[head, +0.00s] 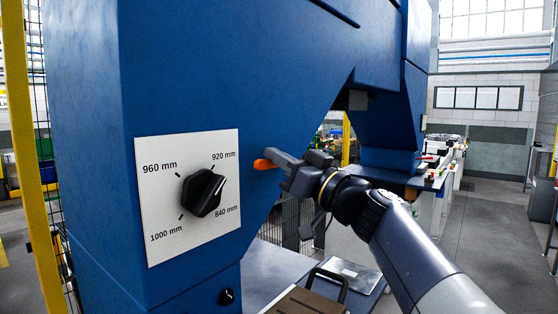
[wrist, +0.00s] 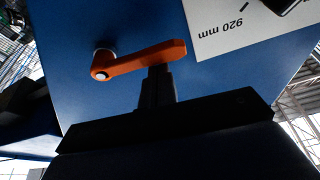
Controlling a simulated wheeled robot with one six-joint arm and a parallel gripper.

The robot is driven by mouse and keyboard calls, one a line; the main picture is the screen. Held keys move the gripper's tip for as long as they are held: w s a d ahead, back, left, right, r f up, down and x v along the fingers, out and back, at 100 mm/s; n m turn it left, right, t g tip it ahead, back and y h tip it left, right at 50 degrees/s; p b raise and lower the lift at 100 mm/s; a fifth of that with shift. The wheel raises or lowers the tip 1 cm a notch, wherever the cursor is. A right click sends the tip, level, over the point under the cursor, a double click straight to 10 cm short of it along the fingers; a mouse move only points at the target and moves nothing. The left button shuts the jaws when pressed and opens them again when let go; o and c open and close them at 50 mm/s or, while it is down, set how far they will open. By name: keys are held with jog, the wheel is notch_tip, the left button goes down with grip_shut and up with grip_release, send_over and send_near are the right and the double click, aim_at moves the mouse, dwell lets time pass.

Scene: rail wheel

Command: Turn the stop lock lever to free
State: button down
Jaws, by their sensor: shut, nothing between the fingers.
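The stop lock lever is an orange lever (wrist: 140,62) on the blue machine. In the wrist view its pivot end with a round pin is at the left, and its arm reaches right and slightly up. In the head view only its orange tip (head: 264,164) shows; the rest is hidden behind my gripper. My gripper (head: 282,160) is shut and empty. In the wrist view its fingertips (wrist: 158,72) are at the lower edge of the lever's arm, near the middle. They appear to touch it, but I cannot tell for certain.
A white plate (head: 190,190) with a black knob (head: 203,193) and millimetre marks sits left of the lever. The blue machine body (head: 240,70) fills the space behind. A small black knob (head: 226,297) is below. A worktop with a tray (head: 347,276) lies under my arm.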

jog(key=shift+f+n+g+y+b, duration=0.3)
jog(key=shift+f+n+b, duration=0.65)
jog(key=shift+b, duration=1.15)
jog(key=shift+f, duration=0.1)
notch_tip(320, 180, up, 5)
jog(key=b+v, duration=0.3)
jog(key=v, duration=0.7)
jog(key=shift+s, duration=0.25)
jog(key=w+a+p, duration=0.3)
jog(key=w+a, duration=0.3)
jog(key=a, duration=0.1)
jog(key=shift+a+f, duration=0.3)
jog(key=shift+f, duration=0.1)
